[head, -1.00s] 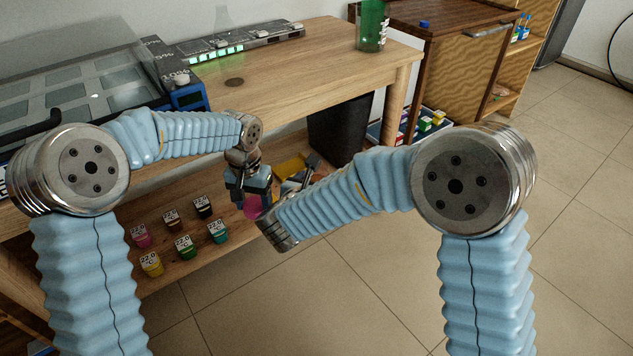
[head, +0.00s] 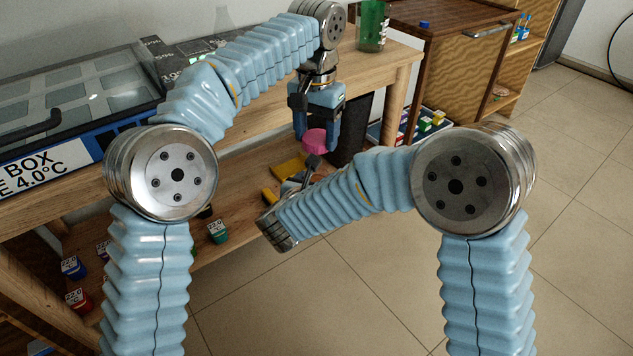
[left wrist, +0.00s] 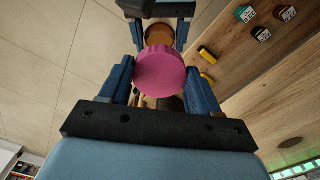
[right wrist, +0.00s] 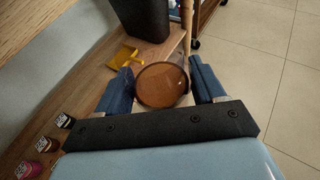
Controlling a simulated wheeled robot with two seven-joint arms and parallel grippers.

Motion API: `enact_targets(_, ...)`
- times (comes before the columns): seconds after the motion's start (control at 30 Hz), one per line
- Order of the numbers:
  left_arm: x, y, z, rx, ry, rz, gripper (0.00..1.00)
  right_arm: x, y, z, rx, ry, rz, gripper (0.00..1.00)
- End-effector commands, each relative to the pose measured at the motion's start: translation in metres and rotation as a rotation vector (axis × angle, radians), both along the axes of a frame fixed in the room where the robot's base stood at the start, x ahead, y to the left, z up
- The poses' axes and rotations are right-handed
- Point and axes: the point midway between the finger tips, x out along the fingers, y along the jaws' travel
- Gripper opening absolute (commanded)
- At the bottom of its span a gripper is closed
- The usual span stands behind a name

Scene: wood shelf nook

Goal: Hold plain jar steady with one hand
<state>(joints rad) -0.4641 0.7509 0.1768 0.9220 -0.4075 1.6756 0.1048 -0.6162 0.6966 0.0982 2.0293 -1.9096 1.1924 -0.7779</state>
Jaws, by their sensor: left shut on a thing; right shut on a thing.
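My left gripper (head: 318,122) is shut on a pink round lid-like piece (head: 315,142), which fills the space between its fingers in the left wrist view (left wrist: 160,72). My right gripper (right wrist: 162,86) is shut on a plain brown, glassy round jar (right wrist: 162,84), seen end-on between its fingers. In the left wrist view, part of the jar (left wrist: 160,34) shows beyond the pink piece, which partly covers it. In the head view, my right arm hides most of the jar. The pink piece appears above it; the exact gap is unclear.
A yellow tool (right wrist: 125,57) lies on the lower shelf (head: 240,190) beside the jar. Several small coloured labelled pots, including a green one (head: 217,231), stand further left. A dark bin (head: 350,130) stands behind my left gripper. Open tiled floor (head: 330,300) lies in front.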

Motion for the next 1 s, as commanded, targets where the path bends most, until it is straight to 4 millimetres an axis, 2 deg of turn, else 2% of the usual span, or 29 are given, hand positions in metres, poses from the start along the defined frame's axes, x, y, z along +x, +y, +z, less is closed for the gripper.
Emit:
enact_targets(0.27, 0.000, 0.000, -0.003, 0.000, 0.000, 0.000, 0.34, 0.000, 0.000, 0.001, 0.000, -0.002, 0.000, 0.06)
enact_targets(0.7, 0.000, 0.000, -0.038, 0.000, 0.001, 0.001, 0.34, 0.000, 0.000, 0.001, 0.000, -0.002, 0.000, 0.06)
enact_targets(1.0, 0.000, 0.000, -0.040, 0.000, -0.001, 0.000, 0.34, 0.000, 0.000, 0.001, 0.000, -0.002, 0.000, 0.06)
